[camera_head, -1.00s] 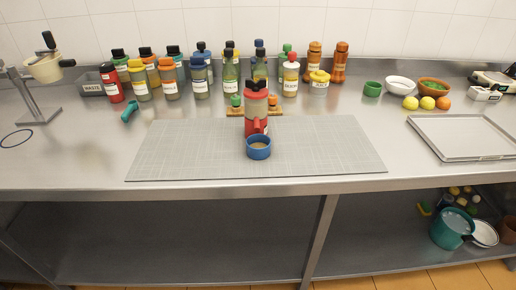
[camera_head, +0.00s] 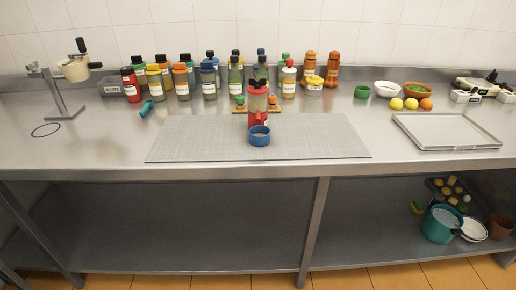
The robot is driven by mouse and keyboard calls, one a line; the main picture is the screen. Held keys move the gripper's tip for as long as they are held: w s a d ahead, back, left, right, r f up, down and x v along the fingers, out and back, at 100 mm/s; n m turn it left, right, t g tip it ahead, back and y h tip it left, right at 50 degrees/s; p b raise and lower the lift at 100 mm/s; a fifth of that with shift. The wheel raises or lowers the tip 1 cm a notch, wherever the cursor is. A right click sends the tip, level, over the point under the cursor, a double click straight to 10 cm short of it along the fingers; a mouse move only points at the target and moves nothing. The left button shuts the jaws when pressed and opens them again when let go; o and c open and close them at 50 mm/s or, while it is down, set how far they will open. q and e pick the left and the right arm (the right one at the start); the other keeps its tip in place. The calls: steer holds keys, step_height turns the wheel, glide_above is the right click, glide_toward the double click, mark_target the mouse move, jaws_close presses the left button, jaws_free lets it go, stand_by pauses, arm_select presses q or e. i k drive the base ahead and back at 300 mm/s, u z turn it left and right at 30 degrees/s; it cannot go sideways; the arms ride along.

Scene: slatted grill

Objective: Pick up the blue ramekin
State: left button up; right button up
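The blue ramekin (camera_head: 260,139) stands upright on the grey cutting mat (camera_head: 200,139), near the middle of its front part. Neither of my grippers shows in the head view.
Several labelled bottles (camera_head: 208,80) line the back. A metal tray (camera_head: 447,131), a white bowl (camera_head: 387,88) and fruit are at right. A press stand (camera_head: 62,95) is at left. The mat is clear on both sides of the ramekin. A teal pot (camera_head: 440,224) sits on the lower shelf.

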mark_target(259, 137)
steer(key=u, duration=1.85)
steer(key=i, duration=1.45)
steer(key=z, duration=1.3)
